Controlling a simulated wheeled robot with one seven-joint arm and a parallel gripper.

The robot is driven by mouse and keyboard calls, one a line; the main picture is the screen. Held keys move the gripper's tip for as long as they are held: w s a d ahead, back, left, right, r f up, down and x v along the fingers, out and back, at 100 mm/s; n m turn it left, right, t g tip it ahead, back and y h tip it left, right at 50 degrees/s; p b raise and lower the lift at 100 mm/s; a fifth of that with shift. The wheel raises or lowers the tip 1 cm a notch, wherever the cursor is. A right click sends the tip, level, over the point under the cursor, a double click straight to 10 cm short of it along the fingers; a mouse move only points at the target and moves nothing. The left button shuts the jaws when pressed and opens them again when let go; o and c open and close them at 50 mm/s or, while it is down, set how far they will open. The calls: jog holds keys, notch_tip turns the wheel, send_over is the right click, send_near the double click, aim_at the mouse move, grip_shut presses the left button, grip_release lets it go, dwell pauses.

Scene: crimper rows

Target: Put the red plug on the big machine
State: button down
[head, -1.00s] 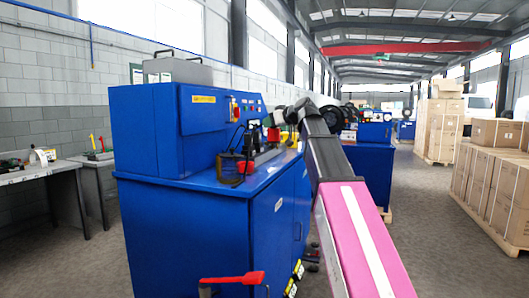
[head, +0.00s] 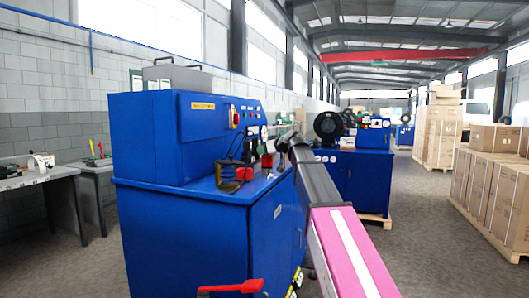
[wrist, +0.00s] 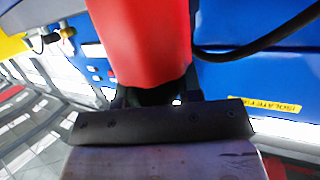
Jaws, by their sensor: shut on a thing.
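The red plug (wrist: 145,45) fills the upper middle of the wrist view, and its far end runs out of the frame. My gripper (wrist: 155,95) is shut on its near end. The big machine is the blue cabinet (head: 180,225) left of centre in the head view, with a control panel and a worktop. A small red shape (head: 268,160), probably the held plug, shows above the worktop beside my arm. My gripper is mostly hidden there. In the wrist view, the machine's blue face (wrist: 255,75) lies behind the plug; I cannot tell whether they touch.
A dark clamp-like fixture (head: 232,176) stands on the worktop. A red handle (head: 232,287) rises in the foreground. A grey bench (head: 40,178) stands at left, another blue machine (head: 362,180) behind, cartons (head: 485,175) at right. The right aisle floor is clear.

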jog(key=shift+f, duration=0.2)
jog(key=c, duration=0.8)
grip_release()
jog(key=v, duration=1.2)
jog(key=shift+r, duration=0.15)
jog(key=shift+d, duration=0.1)
